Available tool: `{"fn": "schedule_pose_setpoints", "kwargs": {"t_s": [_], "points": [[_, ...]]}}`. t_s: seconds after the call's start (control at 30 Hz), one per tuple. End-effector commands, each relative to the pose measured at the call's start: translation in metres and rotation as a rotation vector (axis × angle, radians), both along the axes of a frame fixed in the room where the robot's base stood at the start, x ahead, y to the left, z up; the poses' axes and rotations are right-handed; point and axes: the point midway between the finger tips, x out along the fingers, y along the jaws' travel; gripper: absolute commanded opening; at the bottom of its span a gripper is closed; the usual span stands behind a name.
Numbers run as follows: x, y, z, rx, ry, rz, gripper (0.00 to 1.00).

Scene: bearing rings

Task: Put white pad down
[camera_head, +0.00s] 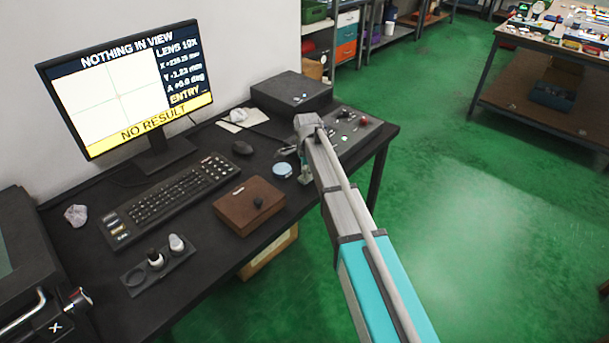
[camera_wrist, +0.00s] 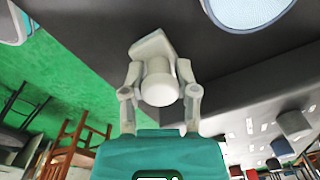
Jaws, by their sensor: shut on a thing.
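My gripper (camera_wrist: 158,62) shows in the wrist view with its grey fingers closed around a pale piece. That piece is the white pad (camera_wrist: 160,84), a short white cylinder with its round end facing the camera. In the head view my arm reaches over the desk's right part, and its end largely hides the gripper and pad. A dark holder (camera_head: 148,279) lies at the desk's front, with an empty round recess at its left. A dark-topped pad (camera_head: 155,259) and a light grey pad (camera_head: 176,243) stand in it.
A pale blue round dish (camera_head: 282,170) lies left of my gripper and shows close in the wrist view (camera_wrist: 246,10). A monitor (camera_head: 125,85) reads "NO RESULT".

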Motion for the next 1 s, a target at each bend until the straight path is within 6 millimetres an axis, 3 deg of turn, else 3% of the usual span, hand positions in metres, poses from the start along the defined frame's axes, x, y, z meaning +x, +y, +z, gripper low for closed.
{"fn": "schedule_pose_setpoints", "kwargs": {"t_s": [0.43,0.47,0.6,1.0], "points": [[0.0001,-0.0002,-0.0038,0.000,0.000,0.000,0.01],[0.0000,-0.0002,-0.0026,0.000,0.000,0.000,0.45],[0.0001,-0.0001,-0.0023,0.000,0.000,0.000,0.71],[0.0000,0.0000,-0.0020,0.000,0.000,0.000,0.73]]}}
